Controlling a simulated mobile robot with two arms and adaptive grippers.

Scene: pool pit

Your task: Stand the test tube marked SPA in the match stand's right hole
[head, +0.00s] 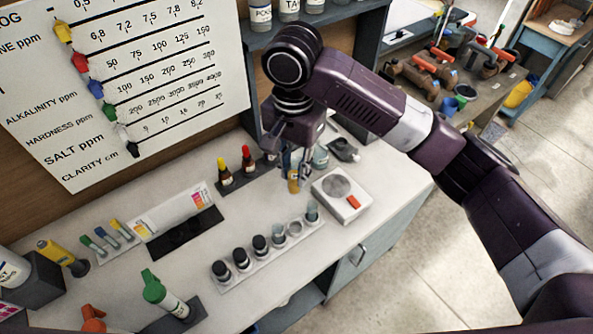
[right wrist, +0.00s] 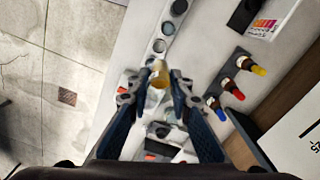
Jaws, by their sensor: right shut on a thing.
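My right gripper (head: 292,160) points down above the counter near the back, between the dropper bottles and the white scale-like device. It is shut on a small test tube with amber-yellow contents (head: 293,183). In the right wrist view the tube (right wrist: 160,76) sits between the fingertips (right wrist: 157,88); I cannot read any SPA mark on it. What looks like the match stand (head: 180,238) is a black block with a white colour card behind it, left of the gripper and apart from it. Its holes are hard to make out. My left gripper is out of view.
A white rack (head: 244,274) of several black-capped vials and clear glasses runs along the front. Dropper bottles (head: 247,158) stand in a black holder between gripper and match stand. The white device (head: 341,194) is at right. Counter between rack and stand is clear.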

